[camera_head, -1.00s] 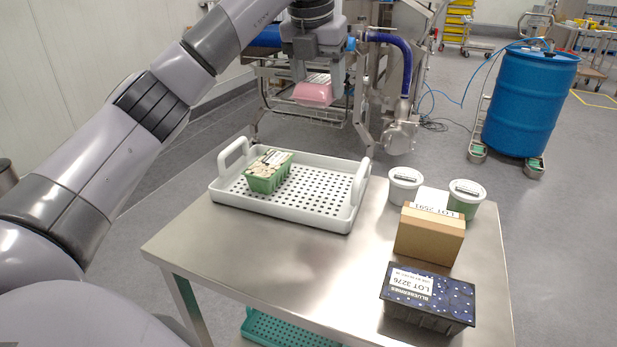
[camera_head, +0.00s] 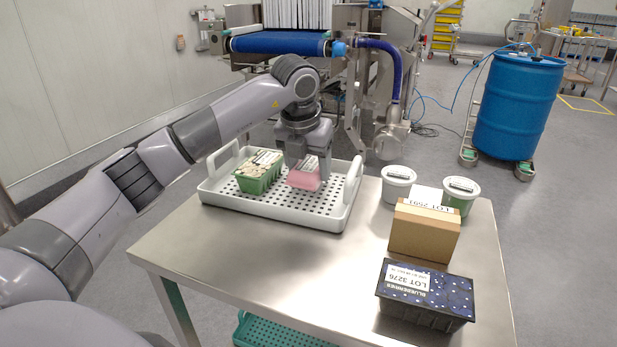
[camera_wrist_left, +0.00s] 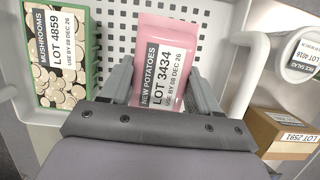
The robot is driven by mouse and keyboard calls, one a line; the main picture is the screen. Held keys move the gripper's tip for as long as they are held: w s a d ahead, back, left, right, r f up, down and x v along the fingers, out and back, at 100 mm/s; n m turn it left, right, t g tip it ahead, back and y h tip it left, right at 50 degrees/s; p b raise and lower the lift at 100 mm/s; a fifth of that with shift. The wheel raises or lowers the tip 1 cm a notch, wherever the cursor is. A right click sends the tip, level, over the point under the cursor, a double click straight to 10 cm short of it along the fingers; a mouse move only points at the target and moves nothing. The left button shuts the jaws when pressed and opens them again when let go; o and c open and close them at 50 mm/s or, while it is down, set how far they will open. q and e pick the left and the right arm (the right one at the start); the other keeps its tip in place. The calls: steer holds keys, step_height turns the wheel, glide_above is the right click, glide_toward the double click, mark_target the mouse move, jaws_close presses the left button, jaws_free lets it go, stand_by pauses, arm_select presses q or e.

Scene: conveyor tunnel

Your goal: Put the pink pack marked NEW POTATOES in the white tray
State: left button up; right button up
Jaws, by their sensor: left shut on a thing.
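The pink pack marked NEW POTATOES (camera_head: 303,180) is in the jaws of my left gripper (camera_head: 308,172), low inside the white tray (camera_head: 275,220). The pack also shows in the left wrist view (camera_wrist_left: 160,50), between the two fingers, with its label LOT 3434 readable. I cannot tell whether its underside touches the tray floor. A green pack marked MUSHROOMS (camera_head: 259,174) sits in the tray to the left of the pink pack, with a narrow gap between them. My right gripper is not in view.
On the steel table (camera_head: 230,255), right of the tray, stand two white-lidded tubs (camera_head: 398,184) (camera_head: 460,193), a brown box (camera_head: 424,236) and a BLUEBERRIES pack (camera_head: 425,299). The table front left is bare. A conveyor (camera_head: 285,43) lies behind.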

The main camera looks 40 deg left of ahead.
arm_select(q)
steer(key=shift+f, duration=1.15)
steer(key=shift+f, duration=0.2)
steer(key=o, duration=1.5)
steer(key=shift+r, duration=0.1)
steer(key=p+v, duration=0.1)
steer(key=v, duration=1.1)
steer(key=shift+r, duration=0.1)
